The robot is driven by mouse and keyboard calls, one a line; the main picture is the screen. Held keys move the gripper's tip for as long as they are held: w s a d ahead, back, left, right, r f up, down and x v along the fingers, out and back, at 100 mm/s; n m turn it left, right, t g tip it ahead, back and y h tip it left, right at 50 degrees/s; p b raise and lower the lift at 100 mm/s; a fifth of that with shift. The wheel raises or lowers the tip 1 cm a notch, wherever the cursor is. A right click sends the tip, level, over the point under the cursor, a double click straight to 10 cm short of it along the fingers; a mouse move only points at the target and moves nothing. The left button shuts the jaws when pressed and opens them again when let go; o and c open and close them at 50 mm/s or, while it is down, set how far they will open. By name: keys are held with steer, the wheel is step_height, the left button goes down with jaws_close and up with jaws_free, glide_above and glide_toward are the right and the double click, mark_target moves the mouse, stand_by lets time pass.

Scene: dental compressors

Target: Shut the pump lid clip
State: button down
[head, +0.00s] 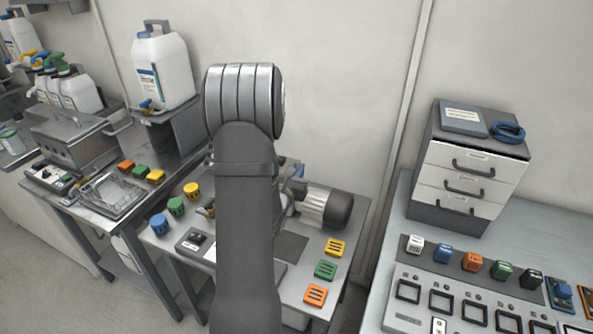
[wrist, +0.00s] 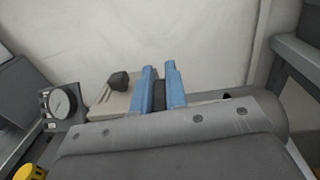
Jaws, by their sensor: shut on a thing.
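In the wrist view, my gripper (wrist: 161,90) has two blue fingers close together, shut on a dark grey piece (wrist: 159,97). Most of this piece is hidden, so I cannot tell for sure whether it is the pump lid clip. A beige block (wrist: 101,104) with a dark knob (wrist: 118,81) is just left of the fingers. In the head view, a pump motor (head: 327,207) with a silver body and black end lies on the middle bench, right of my arm. My arm hides the gripper and the part of the pump left of the motor there.
A round gauge (wrist: 62,104) is left of the fingers. On the bench, yellow (head: 335,247), green (head: 325,270) and orange (head: 315,294) blocks are at the right, and a yellow knob (head: 191,190) is at the left. A drawer cabinet (head: 466,175) stands on the right bench.

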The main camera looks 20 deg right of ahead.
steer(key=c, duration=1.4)
jaws_free()
steer(key=shift+c, duration=0.2)
steer(key=v, duration=1.7)
steer(key=shift+a, duration=0.25)
steer(key=shift+s, duration=0.1)
